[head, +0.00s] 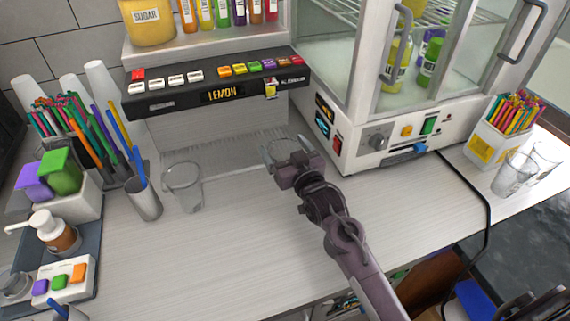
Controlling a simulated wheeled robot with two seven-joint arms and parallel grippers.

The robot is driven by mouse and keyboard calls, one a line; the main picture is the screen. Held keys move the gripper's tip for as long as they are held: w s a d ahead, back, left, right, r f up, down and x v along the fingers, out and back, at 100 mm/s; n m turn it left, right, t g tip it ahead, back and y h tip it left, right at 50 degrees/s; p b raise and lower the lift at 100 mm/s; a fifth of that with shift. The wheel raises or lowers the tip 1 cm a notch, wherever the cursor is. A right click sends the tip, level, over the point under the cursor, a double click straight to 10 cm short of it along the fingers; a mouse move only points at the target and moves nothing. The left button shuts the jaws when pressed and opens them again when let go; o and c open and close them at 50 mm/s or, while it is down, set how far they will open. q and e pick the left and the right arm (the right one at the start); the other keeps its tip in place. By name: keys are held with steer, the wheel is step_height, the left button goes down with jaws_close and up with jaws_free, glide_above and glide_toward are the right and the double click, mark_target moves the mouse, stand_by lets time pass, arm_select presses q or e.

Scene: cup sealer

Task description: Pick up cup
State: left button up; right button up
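A clear, empty cup (183,188) stands upright on the counter in front of the drink dispenser, left of centre. My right gripper (284,148) reaches in from the lower right to the dispenser's base area, right of this cup and apart from it. Its two fingers look spread apart, with no clear object seen between them. Two more clear cups (513,176) stand at the right end of the counter. My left gripper is not in view.
The dispenser's button panel (215,85) overhangs behind the cup. A glass-door cabinet (375,140) stands right of my gripper. A straw holder (145,203) stands close left of the cup, and a pump bottle (55,235) sits farther left.

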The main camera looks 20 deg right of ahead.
steer(key=c, duration=1)
steer(key=shift+o, duration=0.2)
